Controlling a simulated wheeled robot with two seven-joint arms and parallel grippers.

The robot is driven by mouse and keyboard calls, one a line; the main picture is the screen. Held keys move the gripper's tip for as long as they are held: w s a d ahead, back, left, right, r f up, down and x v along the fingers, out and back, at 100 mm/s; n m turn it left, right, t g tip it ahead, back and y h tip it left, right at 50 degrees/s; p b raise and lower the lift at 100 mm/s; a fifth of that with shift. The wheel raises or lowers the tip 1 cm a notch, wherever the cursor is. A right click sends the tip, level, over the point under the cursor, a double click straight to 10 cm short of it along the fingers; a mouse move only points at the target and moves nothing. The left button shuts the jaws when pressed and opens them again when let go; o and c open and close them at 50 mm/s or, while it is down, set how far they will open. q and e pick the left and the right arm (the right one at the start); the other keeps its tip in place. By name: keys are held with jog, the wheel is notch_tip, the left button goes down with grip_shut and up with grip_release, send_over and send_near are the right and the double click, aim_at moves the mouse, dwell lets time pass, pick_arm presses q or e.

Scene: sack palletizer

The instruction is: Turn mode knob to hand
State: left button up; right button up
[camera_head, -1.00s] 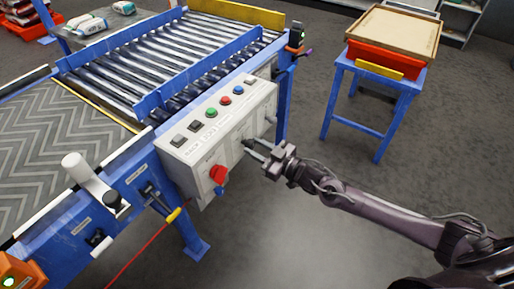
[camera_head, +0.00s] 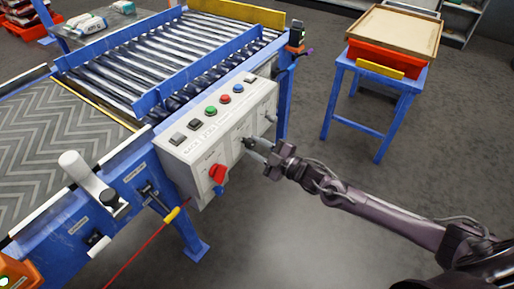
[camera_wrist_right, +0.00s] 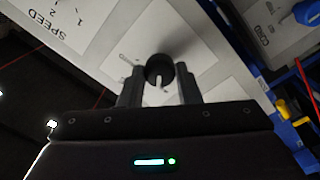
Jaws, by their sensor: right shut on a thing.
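The mode knob is a small black knob with a white pointer mark (camera_wrist_right: 159,72), set on a light label plate of the grey control panel (camera_head: 175,156). In the right wrist view it sits between the two dark fingers of my right gripper (camera_wrist_right: 160,84), one finger on each side. The white mark points toward the gripper's palm. In the head view my right gripper (camera_head: 254,148) is at the panel's right part, its fingers shut on the knob and mostly covering it. The label text around the knob is too small to read. My left gripper is not in view.
The panel has a red rotary handle (camera_head: 217,174) lower left and a row of push buttons (camera_head: 211,111) on top. A roller conveyor (camera_head: 190,50) lies behind it. A blue stand with a red tray (camera_head: 372,60) is at the right. The floor between is clear.

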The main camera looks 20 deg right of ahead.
jog(key=shift+n, duration=0.6)
jog(key=o, duration=1)
jog(key=shift+s+d, duration=0.1)
jog(key=v, duration=0.7)
jog(key=shift+s+d, duration=0.15)
jog(key=shift+s, duration=0.1)
